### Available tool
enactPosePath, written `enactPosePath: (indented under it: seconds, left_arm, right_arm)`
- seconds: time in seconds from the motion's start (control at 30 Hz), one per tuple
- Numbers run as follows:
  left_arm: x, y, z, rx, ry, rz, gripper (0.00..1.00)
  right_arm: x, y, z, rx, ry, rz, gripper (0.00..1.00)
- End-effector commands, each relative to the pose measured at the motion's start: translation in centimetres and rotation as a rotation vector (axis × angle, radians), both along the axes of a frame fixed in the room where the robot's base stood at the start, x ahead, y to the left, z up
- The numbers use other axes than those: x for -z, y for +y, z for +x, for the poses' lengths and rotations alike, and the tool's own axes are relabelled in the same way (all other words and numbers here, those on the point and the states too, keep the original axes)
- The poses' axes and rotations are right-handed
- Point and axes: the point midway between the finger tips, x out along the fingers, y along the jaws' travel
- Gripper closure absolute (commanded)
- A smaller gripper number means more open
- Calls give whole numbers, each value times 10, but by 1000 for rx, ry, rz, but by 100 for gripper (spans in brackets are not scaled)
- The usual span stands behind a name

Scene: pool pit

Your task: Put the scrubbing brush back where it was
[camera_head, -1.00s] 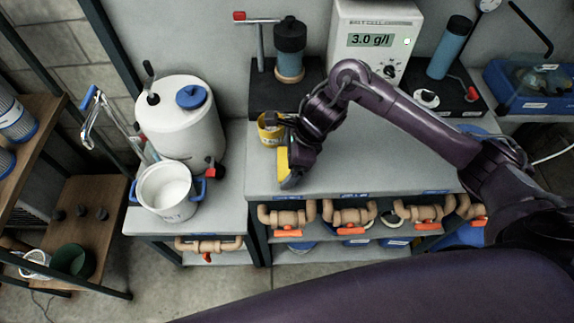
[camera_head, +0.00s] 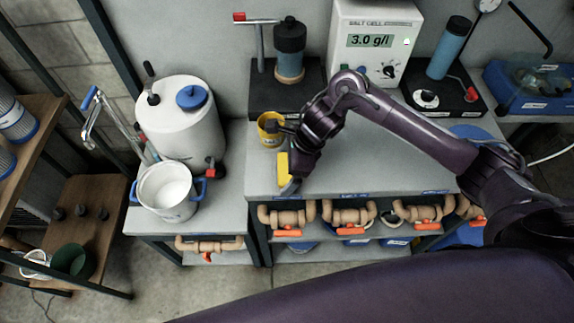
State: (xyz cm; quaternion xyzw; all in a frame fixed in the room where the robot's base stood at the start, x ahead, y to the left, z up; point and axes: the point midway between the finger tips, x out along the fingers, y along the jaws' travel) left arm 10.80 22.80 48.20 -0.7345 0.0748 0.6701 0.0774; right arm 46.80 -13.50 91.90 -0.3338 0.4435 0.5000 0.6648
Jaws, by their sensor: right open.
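A yellow block that looks like the scrubbing brush (camera_head: 283,168) is at the left front part of the grey bench top (camera_head: 375,178), near its edge. Its bristles cannot be made out. My right gripper (camera_head: 281,157) is open beside the brush, with one dark finger towards the yellow cup and the other by the front end of the brush. Whether the fingers touch the brush cannot be told. The dark wrist hides what lies right behind it. My left gripper is out of view.
The yellow cup (camera_head: 269,133) stands just behind the gripper. A salt meter (camera_head: 375,30) and a dark stand with a cylinder (camera_head: 290,52) are at the back. A lower bench at left holds a white tank (camera_head: 180,125) and white bucket (camera_head: 160,190). Bench room right of the wrist is clear.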

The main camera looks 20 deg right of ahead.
Motion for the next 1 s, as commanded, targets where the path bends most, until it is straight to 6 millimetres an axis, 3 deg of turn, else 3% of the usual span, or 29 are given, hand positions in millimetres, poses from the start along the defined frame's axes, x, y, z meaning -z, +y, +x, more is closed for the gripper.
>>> enactPosePath:
  seconds: [0.5,0.7,1.0]
  left_arm:
    - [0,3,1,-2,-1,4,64]
    - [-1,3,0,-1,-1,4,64]
    - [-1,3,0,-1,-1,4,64]
  right_arm:
    - [-95,-38,-9,0,-6,-3,0]
    - [-110,-44,-12,-1,-1,0,0]
    - [-112,-44,-13,0,0,0,0]
